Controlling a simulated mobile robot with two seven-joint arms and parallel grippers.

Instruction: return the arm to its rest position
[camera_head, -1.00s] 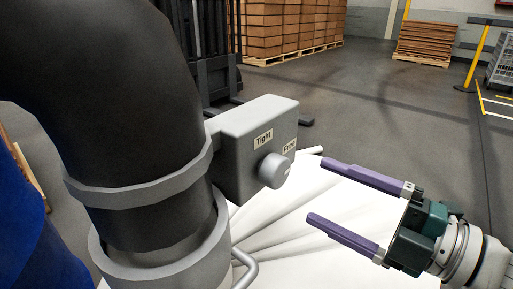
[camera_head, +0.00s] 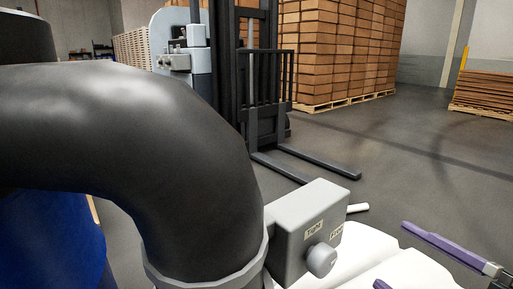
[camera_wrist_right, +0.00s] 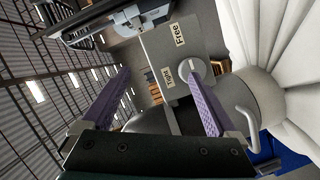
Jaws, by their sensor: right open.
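My right gripper (camera_head: 412,258) shows at the lower right of the head view, its purple fingers apart and empty. In the right wrist view its two fingers (camera_wrist_right: 155,105) are also spread with nothing between them. A grey control box (camera_head: 306,228) with a round knob (camera_head: 321,260) and labels stands left of the gripper, apart from it. In the wrist view the box (camera_wrist_right: 160,45) carries labels "Tight" and "Free", and the knob (camera_wrist_right: 190,72) lies just beyond the right-hand finger; I cannot tell whether they touch. My left gripper is not in view.
A large black pipe (camera_head: 150,130) fills the left, above a blue drum (camera_head: 50,235). White material (camera_head: 385,255) lies below the box. A forklift (camera_head: 262,110), stacked boxes (camera_head: 345,50) and a wood pallet stack (camera_head: 487,90) stand farther back. Open floor (camera_head: 400,150) lies between.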

